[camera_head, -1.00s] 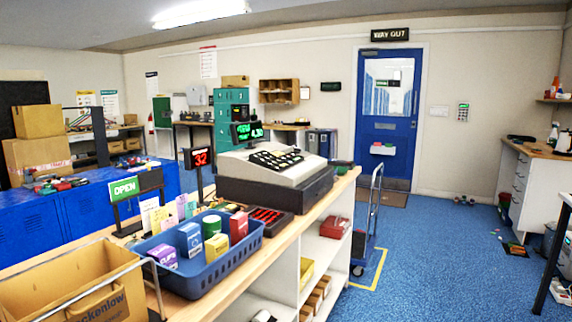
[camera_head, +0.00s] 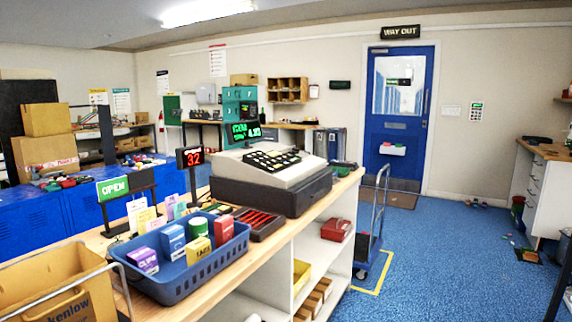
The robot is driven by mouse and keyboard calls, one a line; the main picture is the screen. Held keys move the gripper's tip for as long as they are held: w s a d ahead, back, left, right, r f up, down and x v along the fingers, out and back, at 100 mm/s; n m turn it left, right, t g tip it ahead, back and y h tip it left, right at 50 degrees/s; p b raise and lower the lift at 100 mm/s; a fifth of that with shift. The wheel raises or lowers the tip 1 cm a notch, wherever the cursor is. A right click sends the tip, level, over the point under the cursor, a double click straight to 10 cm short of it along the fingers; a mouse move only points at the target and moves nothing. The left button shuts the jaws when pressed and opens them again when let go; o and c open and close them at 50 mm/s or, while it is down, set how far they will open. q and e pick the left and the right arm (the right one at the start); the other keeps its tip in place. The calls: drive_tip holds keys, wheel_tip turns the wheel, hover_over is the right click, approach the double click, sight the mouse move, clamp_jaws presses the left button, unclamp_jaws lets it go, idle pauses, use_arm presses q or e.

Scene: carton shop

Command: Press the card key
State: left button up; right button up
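A white and dark cash register (camera_head: 272,172) stands on the wooden counter, with a block of dark keys (camera_head: 272,158) on its sloped top. Its green-lit display (camera_head: 245,131) rises behind the keys. Single keys are too small to read, so I cannot tell which one is the card key. Neither of my grippers shows in the head view.
A blue basket (camera_head: 196,268) of small boxes and a dark red-slotted tray (camera_head: 254,223) sit before the register. A red "32" sign (camera_head: 190,157) and an OPEN sign (camera_head: 113,188) stand left.

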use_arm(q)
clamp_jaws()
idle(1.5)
